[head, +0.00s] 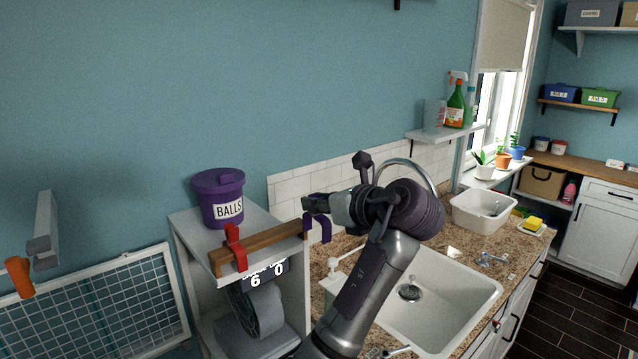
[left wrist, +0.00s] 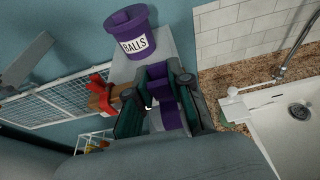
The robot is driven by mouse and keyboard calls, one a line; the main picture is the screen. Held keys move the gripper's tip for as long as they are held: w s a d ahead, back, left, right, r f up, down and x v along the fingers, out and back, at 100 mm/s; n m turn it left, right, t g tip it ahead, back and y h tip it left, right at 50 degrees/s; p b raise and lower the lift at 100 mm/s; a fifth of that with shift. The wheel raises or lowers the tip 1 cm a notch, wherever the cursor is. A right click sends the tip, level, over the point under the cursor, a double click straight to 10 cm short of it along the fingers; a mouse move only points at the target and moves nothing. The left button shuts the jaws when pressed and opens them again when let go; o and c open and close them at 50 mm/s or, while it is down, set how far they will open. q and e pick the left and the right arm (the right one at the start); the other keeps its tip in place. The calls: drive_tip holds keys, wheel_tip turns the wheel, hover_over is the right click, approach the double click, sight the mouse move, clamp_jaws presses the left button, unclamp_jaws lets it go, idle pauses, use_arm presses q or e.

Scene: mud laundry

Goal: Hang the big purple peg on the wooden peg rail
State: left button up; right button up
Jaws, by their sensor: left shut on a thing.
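The big purple peg (head: 323,229) is hook-shaped and hangs from my left gripper (head: 312,205), which is shut on it. In the left wrist view the purple peg (left wrist: 165,104) sits between the two fingers of the left gripper (left wrist: 160,100). The wooden peg rail (head: 273,240) runs along the front of the white shelf unit, with a red peg (head: 235,247) around it near its left part. The purple peg is at the rail's right end; I cannot tell whether it touches the rail. My right gripper is out of view.
A purple lidded bucket labelled BALLS (head: 219,200) stands on the white shelf unit (head: 200,229), just behind the rail. A white sink (head: 440,300) and granite counter lie to the right.

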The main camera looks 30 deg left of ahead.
use_arm(q)
drive_tip(key=shift+r, duration=0.25)
drive_tip(key=shift+w+a+f, duration=0.1)
drive_tip(key=shift+w+a, duration=0.5)
drive_tip(key=shift+a, duration=0.8)
drive_tip(key=shift+w+a+r, duration=0.1)
drive_tip(key=shift+w+a, duration=0.45)
drive_tip(key=shift+a, duration=0.8)
drive_tip(key=shift+w+a+f, duration=0.1)
drive_tip(key=shift+w+a, duration=0.5)
drive_tip(key=shift+a, duration=0.8)
drive_tip(key=shift+f+b, duration=0.3)
drive_tip(key=shift+f, duration=2.2)
drive_tip(key=o, duration=0.9)
drive_tip(key=v, duration=1.2)
drive_tip(key=shift+w+d, duration=0.1)
